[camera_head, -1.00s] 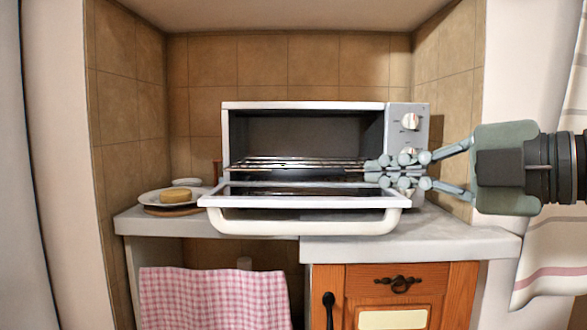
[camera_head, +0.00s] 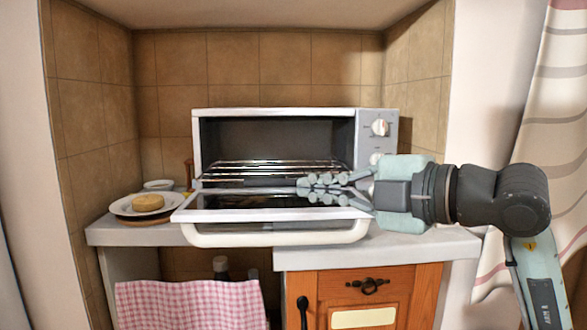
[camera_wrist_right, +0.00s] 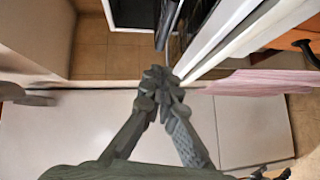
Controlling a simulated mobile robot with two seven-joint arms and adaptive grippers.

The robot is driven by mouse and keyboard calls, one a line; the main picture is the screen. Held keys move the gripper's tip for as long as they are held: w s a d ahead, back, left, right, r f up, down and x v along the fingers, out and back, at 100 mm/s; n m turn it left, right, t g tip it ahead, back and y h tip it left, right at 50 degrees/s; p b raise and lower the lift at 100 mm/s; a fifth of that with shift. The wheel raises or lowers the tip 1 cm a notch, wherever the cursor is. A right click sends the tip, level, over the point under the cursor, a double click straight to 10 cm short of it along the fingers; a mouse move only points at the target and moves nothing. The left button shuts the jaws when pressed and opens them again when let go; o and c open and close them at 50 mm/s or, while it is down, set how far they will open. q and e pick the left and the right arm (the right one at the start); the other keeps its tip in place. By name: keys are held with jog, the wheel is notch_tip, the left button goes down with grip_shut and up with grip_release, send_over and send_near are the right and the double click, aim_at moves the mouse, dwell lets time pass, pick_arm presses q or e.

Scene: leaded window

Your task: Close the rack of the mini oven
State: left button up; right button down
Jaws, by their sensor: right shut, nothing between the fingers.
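The white mini oven (camera_head: 290,112) stands on the counter with its door (camera_head: 276,233) folded down open toward me. Its wire rack (camera_head: 272,166) shows inside the dark cavity, its front near the opening; how far it sticks out is hard to tell. My right gripper (camera_head: 308,188) comes in from the right, shut and empty, above the open door and just in front of the rack's right part. In the right wrist view the shut fingertips (camera_wrist_right: 160,82) show close to the oven's white edge; contact cannot be told. My left gripper is not in view.
A plate (camera_head: 122,205) with a round yellowish item (camera_head: 147,202) sits on the counter left of the oven. Knobs (camera_head: 379,128) are on the oven's right panel. A checked pink cloth (camera_head: 190,305) hangs below. Tiled walls (camera_head: 285,60) enclose the counter; a curtain (camera_head: 545,130) hangs right.

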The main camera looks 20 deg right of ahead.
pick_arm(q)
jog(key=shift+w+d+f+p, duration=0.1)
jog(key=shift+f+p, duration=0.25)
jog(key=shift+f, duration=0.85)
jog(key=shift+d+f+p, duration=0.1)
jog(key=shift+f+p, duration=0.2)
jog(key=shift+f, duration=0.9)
pick_arm(e)
jog(key=shift+w+a+f, duration=0.15)
jog(key=shift+w+f, duration=0.1)
jog(key=shift+w, duration=0.95)
jog(key=shift+w+a+f, duration=0.15)
jog(key=shift+w+f, duration=0.05)
jog(key=shift+w, duration=1)
jog(key=shift+w+a+f, duration=0.15)
jog(key=shift+w+f, duration=0.1)
jog(key=shift+w, duration=0.95)
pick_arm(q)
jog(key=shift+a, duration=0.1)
